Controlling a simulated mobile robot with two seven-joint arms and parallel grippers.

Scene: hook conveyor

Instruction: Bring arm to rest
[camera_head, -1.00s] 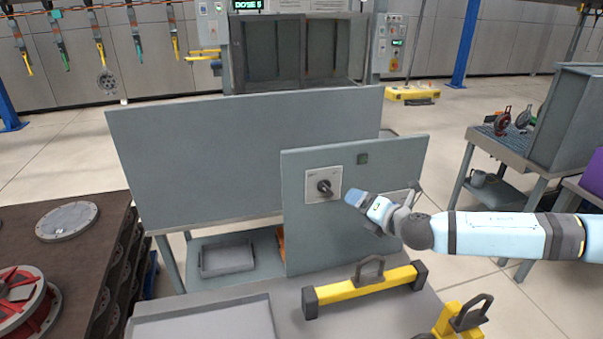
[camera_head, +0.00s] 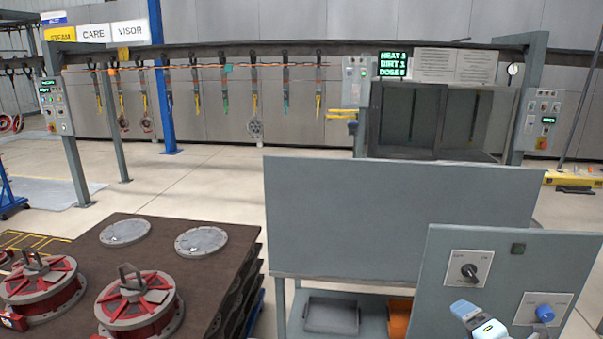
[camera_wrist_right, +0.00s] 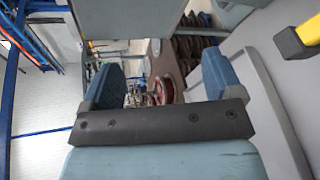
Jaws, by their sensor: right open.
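My right gripper (camera_head: 465,308) shows at the lower right of the head view, in front of the grey panel (camera_head: 450,310). Only its pale blue end and part of the wrist are visible; the rest of the arm is out of frame. In the right wrist view the gripper (camera_wrist_right: 160,75) has its two blue fingers wide apart with nothing between them. A gap or contact between it and the panel cannot be judged. My left gripper is not in view.
The panel carries a black rotary switch (camera_head: 470,271) and a blue knob (camera_head: 545,313). A larger grey board (camera_head: 400,215) stands behind. A dark table (camera_head: 200,280) with red-and-grey round parts is at the left. Hooks with tools hang from the overhead rail. Open floor lies between.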

